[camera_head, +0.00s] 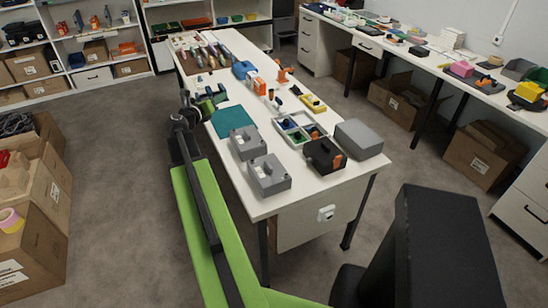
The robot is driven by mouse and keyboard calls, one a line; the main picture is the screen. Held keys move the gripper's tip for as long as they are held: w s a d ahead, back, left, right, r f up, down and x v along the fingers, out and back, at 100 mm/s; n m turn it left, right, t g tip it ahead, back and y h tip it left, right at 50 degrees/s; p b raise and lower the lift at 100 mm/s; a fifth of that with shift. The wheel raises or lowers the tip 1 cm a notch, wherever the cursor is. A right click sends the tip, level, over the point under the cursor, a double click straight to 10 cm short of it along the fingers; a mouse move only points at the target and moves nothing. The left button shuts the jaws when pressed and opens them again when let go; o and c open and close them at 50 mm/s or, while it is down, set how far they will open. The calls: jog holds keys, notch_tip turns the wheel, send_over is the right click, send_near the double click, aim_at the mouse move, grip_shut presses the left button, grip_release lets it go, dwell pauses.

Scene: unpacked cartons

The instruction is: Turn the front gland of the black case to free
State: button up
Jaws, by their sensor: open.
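The black case (319,151) stands near the front right of the white table, beside a larger grey box. A small orange part (338,161) shows on its near right side. It may be the front gland, but it is too small to tell its shape or setting. My green and black arm reaches along the table's left edge. My gripper (197,106) is at the arm's far end, by that edge, open and well to the left of the black case. Its fingers are small and hard to separate from dark and green items behind them.
Two grey boxes (268,178) with round fittings stand left of the case. The grey box (359,139) is close on its right. A divided tray (299,130) lies behind it. A teal mat (229,119) lies near my gripper. Cartons (41,200) stand on the left floor.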

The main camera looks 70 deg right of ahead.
jog(key=s+d+f+m+g+y, duration=0.1)
jog(key=s+f+m+g+y, duration=0.15)
jog(key=s, duration=0.35)
jog(key=s+d+f+m+g+y, duration=0.1)
jog(key=s+m+g, duration=0.15)
jog(key=s, duration=0.25)
jog(key=m+g+y+p, duration=0.1)
jog(key=m+g+y, duration=0.1)
jog(key=m+y, duration=0.6)
send_near(307, 160)
jog(key=b+x, duration=0.8)
jog(key=b, duration=0.3)
jog(key=shift+f+b, duration=0.15)
jog(key=shift+b, duration=0.25)
jog(key=shift+s+d+f, duration=0.1)
jog(key=shift+s+f, duration=0.05)
jog(key=shift+s, duration=0.05)
jog(key=shift+c, duration=0.5)
grip_shut()
